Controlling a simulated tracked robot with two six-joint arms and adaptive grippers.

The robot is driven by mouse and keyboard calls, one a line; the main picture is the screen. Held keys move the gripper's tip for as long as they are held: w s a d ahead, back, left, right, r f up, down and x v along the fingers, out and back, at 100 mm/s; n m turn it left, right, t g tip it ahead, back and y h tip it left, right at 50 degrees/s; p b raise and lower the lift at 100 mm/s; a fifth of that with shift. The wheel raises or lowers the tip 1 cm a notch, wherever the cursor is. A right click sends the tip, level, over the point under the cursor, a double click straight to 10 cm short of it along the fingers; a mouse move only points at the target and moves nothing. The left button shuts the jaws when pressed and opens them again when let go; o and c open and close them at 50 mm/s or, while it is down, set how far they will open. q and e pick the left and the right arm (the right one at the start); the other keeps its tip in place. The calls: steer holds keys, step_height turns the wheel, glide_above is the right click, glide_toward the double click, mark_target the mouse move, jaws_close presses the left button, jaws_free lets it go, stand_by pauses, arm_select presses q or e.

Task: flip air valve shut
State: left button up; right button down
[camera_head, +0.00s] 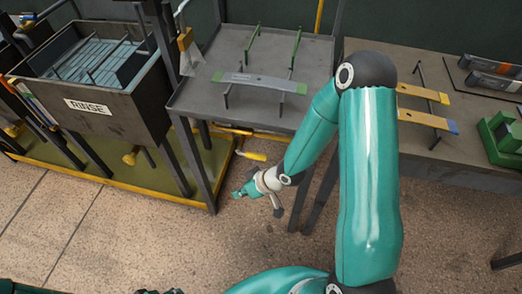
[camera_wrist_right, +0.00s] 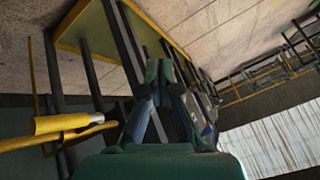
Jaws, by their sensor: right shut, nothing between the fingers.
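A yellow lever handle (camera_head: 251,155), which looks like the air valve's, sticks out low beside the legs of the grey rack table. In the right wrist view a yellow handle (camera_wrist_right: 62,122) with a pale metal end lies left of the fingers, apart from them. My right gripper (camera_head: 237,194) is low over the floor, below and slightly left of the lever in the head view. Its fingers (camera_wrist_right: 163,72) are closed together with nothing between them. The valve's body is hard to make out. My left gripper is not clearly visible.
A grey table (camera_head: 190,98) with spring racks stands above the lever, its legs close to my gripper. A RINSE tank (camera_head: 88,106) stands left over a yellow-edged tray (camera_head: 130,190). Another bench (camera_head: 440,155) stands right. The tiled floor (camera_head: 110,225) in front is clear.

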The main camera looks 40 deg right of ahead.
steer(key=d+r+n+t, duration=0.2)
steer(key=d+r+n, duration=0.5)
steer(key=d+r, duration=0.6)
steer(key=shift+d+h+p, duration=0.4)
steer(key=shift+d, duration=0.8)
steer(key=shift+w, duration=0.1)
steer(key=b, duration=0.4)
glide_toward(252, 154)
steer(key=w+a, duration=0.3)
steer(key=f, duration=0.3)
steer(key=shift+w+d+f+b, duration=0.1)
steer(key=shift+w+d+b, duration=0.1)
steer(key=shift+d+b, duration=0.1)
steer(key=shift+w+d+f, duration=0.1)
steer(key=shift+f, duration=0.6)
